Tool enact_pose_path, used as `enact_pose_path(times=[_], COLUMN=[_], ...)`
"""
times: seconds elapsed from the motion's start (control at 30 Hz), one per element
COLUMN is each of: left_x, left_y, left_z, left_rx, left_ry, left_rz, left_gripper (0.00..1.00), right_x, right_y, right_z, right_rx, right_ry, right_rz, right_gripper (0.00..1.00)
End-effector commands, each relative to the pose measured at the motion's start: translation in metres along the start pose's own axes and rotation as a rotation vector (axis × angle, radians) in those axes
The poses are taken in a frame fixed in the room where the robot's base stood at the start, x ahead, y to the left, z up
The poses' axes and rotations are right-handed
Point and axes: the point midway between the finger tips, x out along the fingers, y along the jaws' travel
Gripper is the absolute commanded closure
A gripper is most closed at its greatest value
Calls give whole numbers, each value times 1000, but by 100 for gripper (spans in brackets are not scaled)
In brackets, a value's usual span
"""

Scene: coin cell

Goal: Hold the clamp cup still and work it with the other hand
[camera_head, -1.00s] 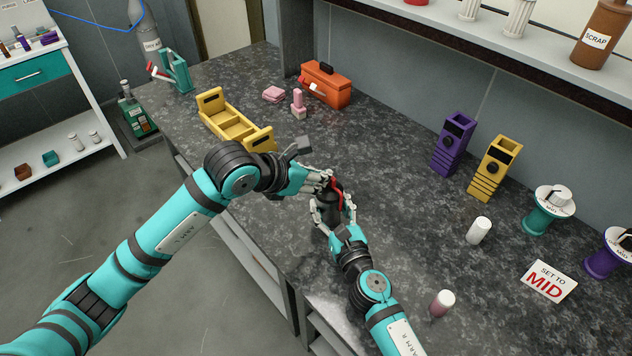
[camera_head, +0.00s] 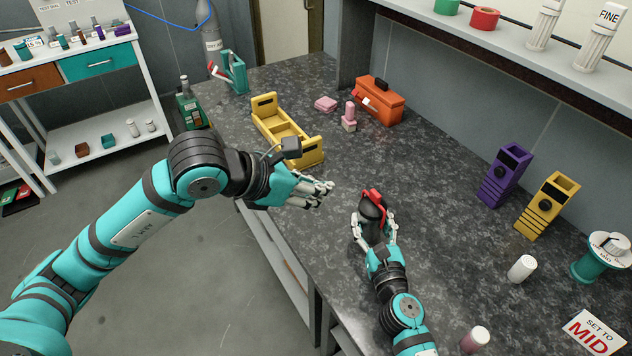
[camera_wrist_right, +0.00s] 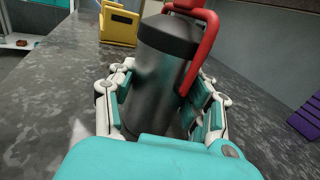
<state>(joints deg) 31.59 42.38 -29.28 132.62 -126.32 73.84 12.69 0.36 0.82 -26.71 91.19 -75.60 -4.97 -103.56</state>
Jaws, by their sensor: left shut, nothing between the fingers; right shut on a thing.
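The clamp cup is a dark grey cylinder (camera_head: 371,217) with a red lever (camera_head: 373,197) across its top. It stands on the speckled counter near the front edge. My right gripper (camera_head: 374,238) is shut on its body. In the right wrist view the cup (camera_wrist_right: 160,75) stands between the finger pads, upright or nearly so, and the red lever (camera_wrist_right: 205,50) bends down its right side. My left gripper (camera_head: 322,192) is shut and empty, to the left of the cup and apart from it. The cup's lower front is partly hidden by my right gripper.
A yellow tray (camera_head: 270,123) lies behind my left gripper. Pink blocks (camera_head: 326,104) and an orange toolbox (camera_head: 380,101) stand at the back. Purple (camera_head: 504,175) and yellow (camera_head: 547,205) holders, a white cylinder (camera_head: 522,269) and a teal dial stand (camera_head: 590,265) are at right. The counter between is clear.

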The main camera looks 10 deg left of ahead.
Motion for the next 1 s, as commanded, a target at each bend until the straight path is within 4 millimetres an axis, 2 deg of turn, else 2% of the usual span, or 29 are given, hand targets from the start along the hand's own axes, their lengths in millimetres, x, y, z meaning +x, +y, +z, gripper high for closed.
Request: enact_pose_path(times=[0.3,0.33,0.53,0.83,1.0], left_x=[-4,-4,-4,-4,-4], left_y=[0,0,0,0,0], left_z=[0,0,0,0,0], left_rx=[0,0,0,0,0], left_ry=[0,0,0,0,0], left_rz=[1,1,1,1,1], left_gripper=[100,100,100,100,100], right_x=[0,0,0,-2,-22], right_y=[-1,-1,0,0,-1], right_z=[0,0,0,0,-2], right_rx=[0,0,0,0,-1], right_ry=[0,0,0,0,3], right_rz=[-1,-1,-1,0,-1], right_gripper=[90,49,23,23,23])
